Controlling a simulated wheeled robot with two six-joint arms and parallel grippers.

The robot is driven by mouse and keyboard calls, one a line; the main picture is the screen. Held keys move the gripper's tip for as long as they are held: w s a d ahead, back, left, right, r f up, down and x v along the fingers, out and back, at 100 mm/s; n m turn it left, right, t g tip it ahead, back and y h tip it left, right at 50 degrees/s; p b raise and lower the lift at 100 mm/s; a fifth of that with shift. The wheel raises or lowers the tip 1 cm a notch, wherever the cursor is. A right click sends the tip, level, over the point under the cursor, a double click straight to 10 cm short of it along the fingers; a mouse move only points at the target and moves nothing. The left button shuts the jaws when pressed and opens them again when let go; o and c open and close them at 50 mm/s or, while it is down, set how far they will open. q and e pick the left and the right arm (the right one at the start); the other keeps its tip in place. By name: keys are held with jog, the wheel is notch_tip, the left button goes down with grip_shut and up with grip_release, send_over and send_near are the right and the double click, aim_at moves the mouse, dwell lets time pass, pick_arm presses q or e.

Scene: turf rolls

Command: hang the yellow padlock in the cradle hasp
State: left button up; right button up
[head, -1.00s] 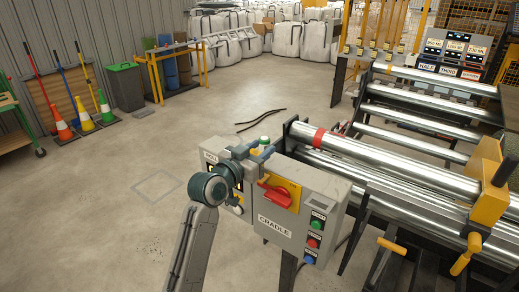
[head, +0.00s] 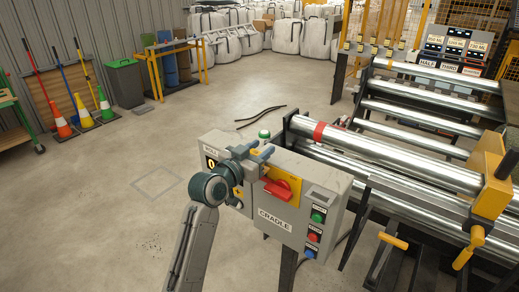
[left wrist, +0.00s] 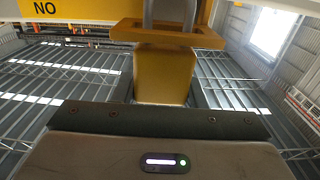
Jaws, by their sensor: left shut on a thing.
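My left gripper (head: 262,153) is at the upper front of the grey cradle control box (head: 335,190), shut on the yellow padlock. In the left wrist view the padlock (left wrist: 165,75) is a yellow block with its grey shackle (left wrist: 170,12) upward. A wider yellow bracket (left wrist: 125,30), which looks like the hasp, sits around the top of the padlock body. I cannot tell whether the shackle passes through it. In the head view the gripper mostly hides the padlock. The yellow switch plate (head: 294,187) with its red rotary handle (head: 277,190) is just right of the gripper. My right gripper is not in view.
Green, red and blue buttons (head: 313,237) are on the box's right side. A green-topped lamp (head: 264,135) stands behind the gripper. Long steel rollers (head: 400,170) and yellow handles (head: 394,240) fill the right. The floor at left is open.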

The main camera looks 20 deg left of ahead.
pick_arm(q)
jog(key=shift+f, duration=0.25)
jog(key=o, duration=1.1)
jog(key=shift+s, duration=0.1)
jog(key=shift+s+a+f+b, duration=0.1)
jog(key=shift+s+a+b, duration=0.1)
jog(key=shift+s+b, duration=0.2)
jog(key=b+v, duration=0.2)
jog(key=v, duration=0.7)
jog(key=shift+s, duration=0.35)
jog(key=shift+a, duration=0.1)
